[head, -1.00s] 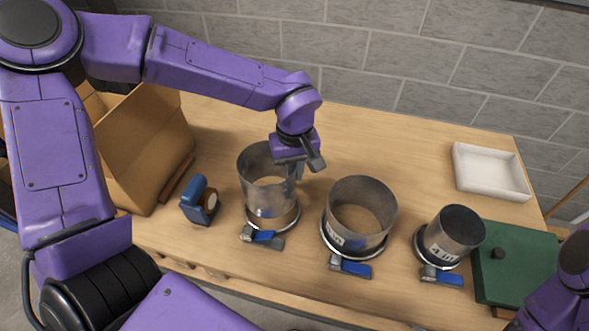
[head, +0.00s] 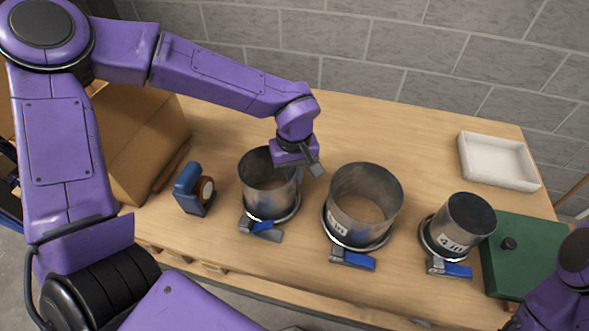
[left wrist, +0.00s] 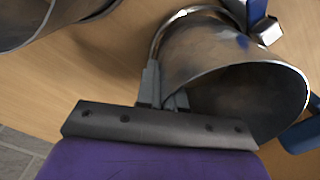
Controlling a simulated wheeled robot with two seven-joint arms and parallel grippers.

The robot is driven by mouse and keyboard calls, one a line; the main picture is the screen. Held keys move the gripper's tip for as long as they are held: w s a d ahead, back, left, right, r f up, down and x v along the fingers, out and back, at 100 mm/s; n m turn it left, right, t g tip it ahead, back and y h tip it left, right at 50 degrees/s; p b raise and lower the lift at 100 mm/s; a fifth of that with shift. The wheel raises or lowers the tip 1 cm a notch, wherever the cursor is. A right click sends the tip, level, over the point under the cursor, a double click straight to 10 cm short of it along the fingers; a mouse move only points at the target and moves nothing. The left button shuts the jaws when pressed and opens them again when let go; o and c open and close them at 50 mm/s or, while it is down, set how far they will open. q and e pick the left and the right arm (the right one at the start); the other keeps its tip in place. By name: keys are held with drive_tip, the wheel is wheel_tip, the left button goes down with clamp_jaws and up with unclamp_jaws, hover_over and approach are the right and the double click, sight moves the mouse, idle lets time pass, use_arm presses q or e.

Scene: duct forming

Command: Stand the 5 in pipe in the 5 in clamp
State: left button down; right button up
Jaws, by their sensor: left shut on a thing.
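The 5 in pipe, a grey metal cylinder, is the left one of three pipes (head: 262,199); its size label does not show. It stands upright, its lower end within the ring of the 5 in clamp (head: 262,231), which has a blue lever at the front. Whether the pipe's bottom rests on the table is hidden. My left gripper (head: 296,172) is shut on the pipe's wall at the far right of its rim. The left wrist view shows the fingers (left wrist: 163,92) on the wall of the pipe (left wrist: 205,55), with the clamp ring (left wrist: 178,18) beyond. My right gripper is out of view.
A wider pipe (head: 365,222) stands in a clamp close to the right. A narrower "4 in" pipe (head: 467,222) stands in another. A blue tape-like tool (head: 190,190) and cardboard box (head: 140,140) are left; a white tray (head: 497,160) and green case (head: 520,250) are right.

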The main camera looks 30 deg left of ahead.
use_arm(q)
drive_tip(key=c, duration=1.2)
unclamp_jaws()
wheel_tip(320, 180, up, 11)
drive_tip(key=shift+f, duration=0.2)
